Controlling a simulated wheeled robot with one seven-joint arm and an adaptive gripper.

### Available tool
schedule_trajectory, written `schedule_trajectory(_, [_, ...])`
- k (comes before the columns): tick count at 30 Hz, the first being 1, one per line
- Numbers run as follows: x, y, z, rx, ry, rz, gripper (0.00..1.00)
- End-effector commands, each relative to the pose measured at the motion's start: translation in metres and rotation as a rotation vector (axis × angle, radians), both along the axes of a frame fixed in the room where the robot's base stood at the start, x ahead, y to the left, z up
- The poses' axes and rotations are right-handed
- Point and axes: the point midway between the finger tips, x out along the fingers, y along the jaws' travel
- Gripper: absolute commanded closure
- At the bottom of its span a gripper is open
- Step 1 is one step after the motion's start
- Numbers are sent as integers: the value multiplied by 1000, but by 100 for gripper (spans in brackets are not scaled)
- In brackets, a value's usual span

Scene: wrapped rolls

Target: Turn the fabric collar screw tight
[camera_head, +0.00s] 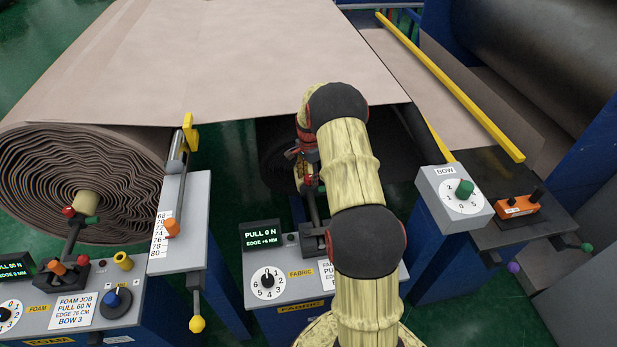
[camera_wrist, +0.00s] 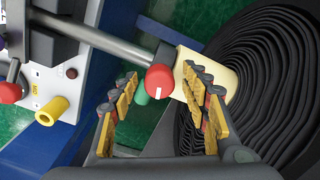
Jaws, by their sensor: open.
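The fabric collar screw appears to be the red knob with a white line (camera_wrist: 160,81) in the wrist view. It sits at the end of a grey shaft (camera_wrist: 95,42), beside the cream core (camera_wrist: 215,72) of a dark fabric roll (camera_wrist: 270,85). A green knob (camera_wrist: 141,93) is just behind it. My gripper (camera_wrist: 161,74) is open, with its yellow-padded fingers on either side of the red knob, apart from it as far as I can tell. In the head view my gripper (camera_head: 307,165) is beside the shaft, and my arm hides most of the roll.
The fabric display (camera_head: 262,236) reads PULL 0 N, EDGE +6 MM. Its numbered dial (camera_head: 267,281) is below. The foam roll (camera_head: 70,180) and its console stand at left. The BOW box (camera_head: 454,198) and an orange device (camera_head: 516,208) are at right. A yellow peg (camera_wrist: 52,110) is near the shaft.

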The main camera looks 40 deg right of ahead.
Motion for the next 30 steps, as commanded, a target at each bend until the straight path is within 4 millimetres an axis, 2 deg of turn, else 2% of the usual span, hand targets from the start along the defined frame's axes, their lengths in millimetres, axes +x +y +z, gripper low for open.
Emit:
schedule_trajectory(5, [0, 0, 11, 0, -1, 0, 54])
schedule_trajectory(15, [1, 0, 76, -1, -2, 0, 54])
schedule_trajectory(21, [1, 0, 106, -1, -1, 0, 54])
schedule_trajectory(25, [1, 0, 117, 0, 0, 0, 54])
schedule_trajectory(30, [0, 0, 120, 0, 0, 0, 54])
